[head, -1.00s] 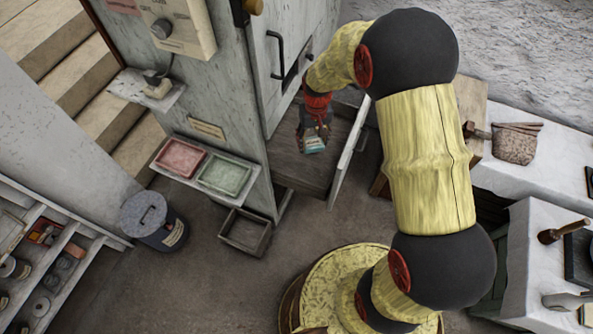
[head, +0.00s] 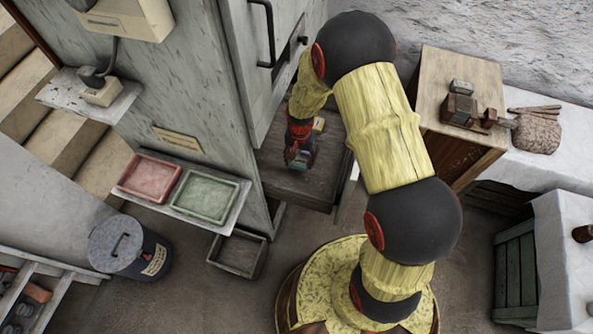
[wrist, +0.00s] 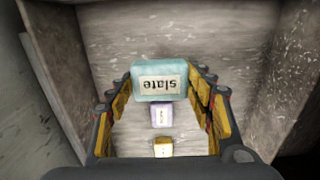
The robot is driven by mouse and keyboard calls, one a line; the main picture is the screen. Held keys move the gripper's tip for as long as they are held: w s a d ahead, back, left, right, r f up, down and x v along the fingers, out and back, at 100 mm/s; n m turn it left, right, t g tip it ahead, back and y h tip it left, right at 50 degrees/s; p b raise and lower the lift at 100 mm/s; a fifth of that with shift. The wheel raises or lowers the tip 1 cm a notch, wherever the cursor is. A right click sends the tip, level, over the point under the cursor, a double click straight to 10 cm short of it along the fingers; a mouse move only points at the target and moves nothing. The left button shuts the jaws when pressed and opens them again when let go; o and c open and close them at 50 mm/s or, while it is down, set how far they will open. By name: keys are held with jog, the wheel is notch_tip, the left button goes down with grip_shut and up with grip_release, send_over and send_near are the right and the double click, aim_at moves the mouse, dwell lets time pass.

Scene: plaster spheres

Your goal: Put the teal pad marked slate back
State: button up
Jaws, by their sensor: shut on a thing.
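The teal pad marked slate (wrist: 158,82) is between the fingers of my gripper (wrist: 159,90), which is shut on it. Its label appears upside down in the wrist view. In the head view my gripper (head: 299,160) points down over a grey-brown wooden surface (head: 277,178) at the foot of the tall grey cabinet, with the teal pad (head: 298,166) at its tips. I cannot tell whether the pad touches that surface. A lavender pad (wrist: 162,116) and a yellow pad (wrist: 163,147) lie on the wood in a row with it.
Side walls rise left (wrist: 52,80) and right (wrist: 293,75) of the wooden floor. A pale upright panel (head: 349,190) stands right of my gripper. A ledge with a red tray (head: 150,178) and a green tray (head: 205,196) projects at left. An open box (head: 238,254) sits below it.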

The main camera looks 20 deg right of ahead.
aim_at(299, 177)
notch_tip(299, 177, down, 10)
jog(key=b, duration=0.3)
jog(key=shift+r, duration=0.25)
jog(key=shift+s+f, duration=0.1)
jog(key=shift+f, duration=0.1)
jog(key=o, duration=1.2)
jog(key=shift+r, duration=0.1)
